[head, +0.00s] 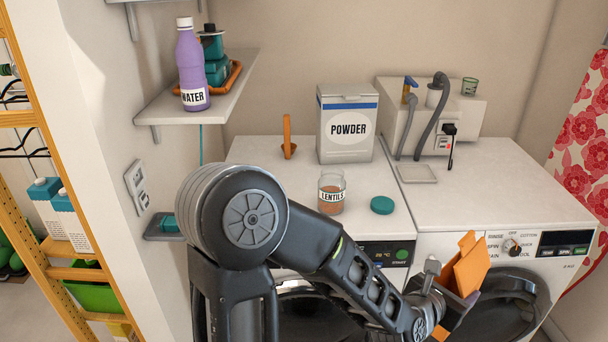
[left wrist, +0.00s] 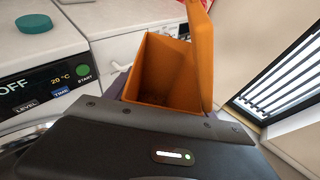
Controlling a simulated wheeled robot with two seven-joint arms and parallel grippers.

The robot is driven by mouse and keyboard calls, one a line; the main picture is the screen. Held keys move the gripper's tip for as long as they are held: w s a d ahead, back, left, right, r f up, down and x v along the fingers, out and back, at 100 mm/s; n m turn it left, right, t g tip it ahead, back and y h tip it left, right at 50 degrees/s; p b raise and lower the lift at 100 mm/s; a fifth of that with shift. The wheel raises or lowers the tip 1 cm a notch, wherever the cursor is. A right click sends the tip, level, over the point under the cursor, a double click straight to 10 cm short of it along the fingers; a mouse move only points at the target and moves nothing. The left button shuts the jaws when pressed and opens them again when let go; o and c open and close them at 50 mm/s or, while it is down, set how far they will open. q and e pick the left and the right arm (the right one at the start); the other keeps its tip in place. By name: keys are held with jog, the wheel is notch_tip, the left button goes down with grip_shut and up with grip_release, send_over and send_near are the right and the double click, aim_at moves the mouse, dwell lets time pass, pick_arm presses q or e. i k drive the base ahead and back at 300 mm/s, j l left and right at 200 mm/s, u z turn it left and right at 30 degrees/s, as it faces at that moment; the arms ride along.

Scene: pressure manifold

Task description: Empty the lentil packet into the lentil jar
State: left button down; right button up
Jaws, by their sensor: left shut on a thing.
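The lentil jar (head: 331,193) stands upright on the left white machine, labelled LENTILS, open, with brown-orange contents in its lower part. A teal round lid (head: 382,205) lies to its right; it also shows in the left wrist view (left wrist: 34,23). My left gripper (head: 458,300) is shut on an orange packet (head: 466,268), away from the jar and in front of the right machine. In the left wrist view the packet (left wrist: 160,75) is open with a raised flap; a few dark specks show inside. No label on it is visible. My right gripper is not in view.
A POWDER box (head: 347,130) and an orange upright piece (head: 288,138) stand behind the jar. A shelf (head: 225,90) with a purple WATER bottle (head: 191,70) is on the left wall. The right machine's top (head: 490,190) is mostly clear.

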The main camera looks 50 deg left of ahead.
aim_at(332, 184)
jog(key=k+j, duration=1.1)
